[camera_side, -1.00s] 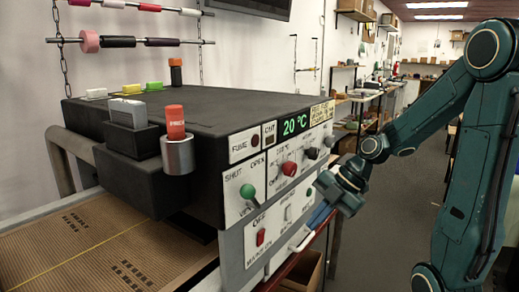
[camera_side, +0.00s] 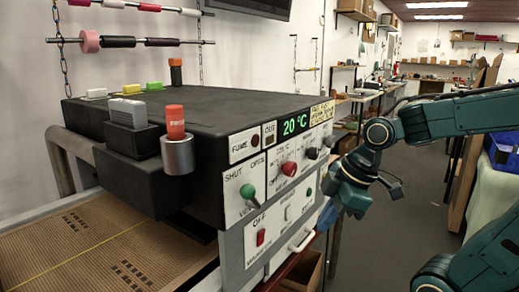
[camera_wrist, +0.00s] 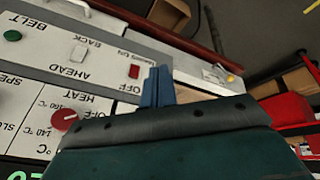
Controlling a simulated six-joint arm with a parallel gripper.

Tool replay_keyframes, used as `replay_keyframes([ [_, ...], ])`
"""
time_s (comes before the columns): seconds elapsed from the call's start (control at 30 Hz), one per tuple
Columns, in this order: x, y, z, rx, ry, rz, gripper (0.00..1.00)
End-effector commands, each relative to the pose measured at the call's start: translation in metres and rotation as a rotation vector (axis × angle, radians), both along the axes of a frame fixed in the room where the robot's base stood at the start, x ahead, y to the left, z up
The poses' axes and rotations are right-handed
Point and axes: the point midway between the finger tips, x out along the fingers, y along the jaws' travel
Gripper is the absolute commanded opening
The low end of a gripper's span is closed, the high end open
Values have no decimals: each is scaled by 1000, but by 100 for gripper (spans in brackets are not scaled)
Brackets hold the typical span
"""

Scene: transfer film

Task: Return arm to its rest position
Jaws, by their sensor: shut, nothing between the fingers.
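My gripper (camera_side: 328,216) is at the middle right in the side view, just off the front right of the machine (camera_side: 215,115). It points down and to the left, near the white handle (camera_side: 302,241) but apart from it as far as I can tell. In the wrist view my blue fingers (camera_wrist: 158,88) are together with nothing between them. Behind them is the control panel (camera_wrist: 110,52), seen upside down, with a red knob (camera_wrist: 64,119), a white switch (camera_wrist: 78,53) and a red switch (camera_wrist: 134,71).
The display (camera_side: 295,124) reads 20 °C. An orange-capped cylinder (camera_side: 176,122) stands in a grey holder at the machine's near corner. A brown belt (camera_side: 100,243) runs out at the lower left. A blue crate (camera_side: 503,152) is at the right. Grey floor lies behind my arm.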

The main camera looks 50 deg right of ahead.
Motion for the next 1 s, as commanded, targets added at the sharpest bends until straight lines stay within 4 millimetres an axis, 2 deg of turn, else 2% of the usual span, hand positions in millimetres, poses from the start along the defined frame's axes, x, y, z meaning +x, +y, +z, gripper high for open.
replay_keyframes([
  [0.5,-40,17,35,154,-64,-532,0],
  [0.7,-46,18,38,192,-74,-616,0],
  [1.0,-47,18,39,196,-74,-626,0],
])
